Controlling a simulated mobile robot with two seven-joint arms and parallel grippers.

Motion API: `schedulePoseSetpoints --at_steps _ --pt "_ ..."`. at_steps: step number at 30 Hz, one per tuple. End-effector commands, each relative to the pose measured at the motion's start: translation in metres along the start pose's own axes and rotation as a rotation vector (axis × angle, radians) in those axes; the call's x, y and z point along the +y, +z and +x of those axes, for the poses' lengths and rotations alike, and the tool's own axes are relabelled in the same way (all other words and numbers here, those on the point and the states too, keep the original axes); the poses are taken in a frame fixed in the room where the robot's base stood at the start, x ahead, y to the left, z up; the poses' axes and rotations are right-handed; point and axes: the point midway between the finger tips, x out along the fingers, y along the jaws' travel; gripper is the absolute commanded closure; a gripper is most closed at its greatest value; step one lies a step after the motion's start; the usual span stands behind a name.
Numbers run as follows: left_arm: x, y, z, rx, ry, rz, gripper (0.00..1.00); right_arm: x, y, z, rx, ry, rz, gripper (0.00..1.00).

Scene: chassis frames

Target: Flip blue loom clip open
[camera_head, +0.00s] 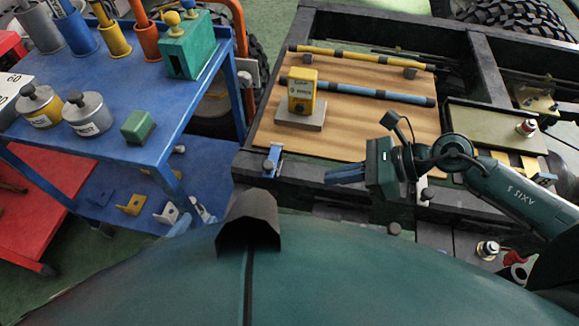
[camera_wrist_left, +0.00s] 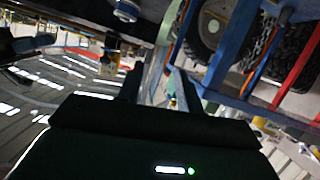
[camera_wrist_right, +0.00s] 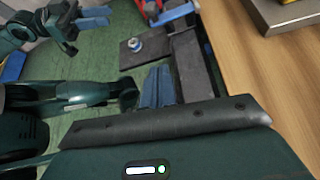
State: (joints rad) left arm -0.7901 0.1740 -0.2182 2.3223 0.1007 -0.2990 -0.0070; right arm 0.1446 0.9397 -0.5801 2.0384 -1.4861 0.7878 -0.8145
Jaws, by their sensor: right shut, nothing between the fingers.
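The blue loom clip (camera_head: 273,160) sits on the near dark rail of the chassis frame, by the board's front left corner. It also shows at the top of the right wrist view (camera_wrist_right: 178,12); I cannot tell whether its flap is open. My right gripper (camera_head: 345,174) is shut and empty, to the right of the clip and apart from it. Its blue fingers (camera_wrist_right: 157,88) lie together in the right wrist view. My left gripper (camera_wrist_right: 95,17) shows at the top left of the right wrist view, its fingers apart and empty, away from the clip.
A wooden board (camera_head: 350,133) on the frame carries a yellow device (camera_head: 302,92) on a grey block and two bars, one yellow (camera_head: 345,53), one blue (camera_head: 380,94). A blue cart (camera_head: 185,85) with pots and tools stands at left. Part of the board's front is bare.

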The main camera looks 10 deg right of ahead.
Motion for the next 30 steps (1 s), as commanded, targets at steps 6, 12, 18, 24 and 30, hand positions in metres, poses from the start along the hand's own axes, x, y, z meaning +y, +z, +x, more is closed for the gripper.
schedulePoseSetpoints --at_steps 6,12,18,24,30 --pt "0.001 0.002 0.001 -0.016 0.002 -0.004 0.64 0.001 0.003 0.049 -0.007 0.003 0.001 1.00" --pt "0.001 -0.001 0.002 -0.022 0.004 -0.004 0.64 0.000 0.014 0.079 -0.006 0.000 -0.004 1.00" --pt "0.005 0.001 0.005 -0.042 0.013 -0.014 0.64 0.001 0.035 0.085 -0.003 0.001 0.000 1.00" --pt "0.006 0.005 0.009 -0.052 0.018 -0.016 0.64 0.000 0.040 0.087 0.000 0.001 0.001 1.00" --pt "0.006 0.004 0.009 -0.049 0.017 -0.015 0.64 0.000 0.039 0.087 -0.001 0.001 0.001 1.00"
